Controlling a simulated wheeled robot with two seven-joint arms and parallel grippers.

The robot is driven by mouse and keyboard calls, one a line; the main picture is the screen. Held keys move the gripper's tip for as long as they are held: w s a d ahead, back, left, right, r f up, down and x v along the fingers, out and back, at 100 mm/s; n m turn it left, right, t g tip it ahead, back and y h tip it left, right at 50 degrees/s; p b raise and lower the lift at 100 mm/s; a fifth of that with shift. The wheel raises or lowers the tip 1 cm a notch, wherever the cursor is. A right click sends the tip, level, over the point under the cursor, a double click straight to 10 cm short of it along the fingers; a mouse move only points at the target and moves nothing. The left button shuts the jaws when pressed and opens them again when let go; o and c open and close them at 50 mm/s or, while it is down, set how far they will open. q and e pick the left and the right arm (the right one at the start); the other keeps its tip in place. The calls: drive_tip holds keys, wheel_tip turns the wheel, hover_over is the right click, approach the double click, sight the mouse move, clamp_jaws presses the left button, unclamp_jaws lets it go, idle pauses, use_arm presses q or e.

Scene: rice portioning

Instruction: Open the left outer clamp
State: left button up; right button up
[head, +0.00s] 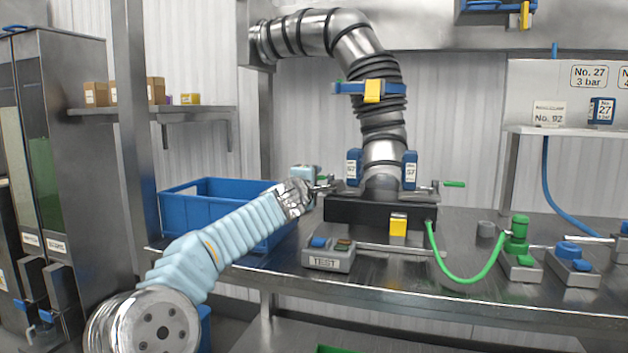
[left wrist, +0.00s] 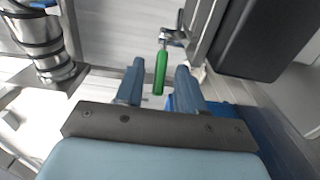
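The left outer clamp (head: 326,184) sits at the left end of the black block (head: 350,211) under the steel pipe. Its green handle (left wrist: 161,72) shows in the left wrist view, between the two blue fingers of my left gripper (left wrist: 159,67), with a gap on each side. The gripper is open. In the head view my left gripper (head: 304,174) is at the clamp's left, and it hides the green handle there. The matching right clamp's green handle (head: 454,184) sticks out to the right. My right gripper is not in view.
A blue crate (head: 190,215) stands behind and below my left arm. A grey TEST box (head: 328,258) with buttons sits in front of the block. A green hose (head: 466,279) runs right to a green fitting (head: 518,240). The table's front edge is clear.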

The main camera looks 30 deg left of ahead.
use_arm(q)
clamp_jaws()
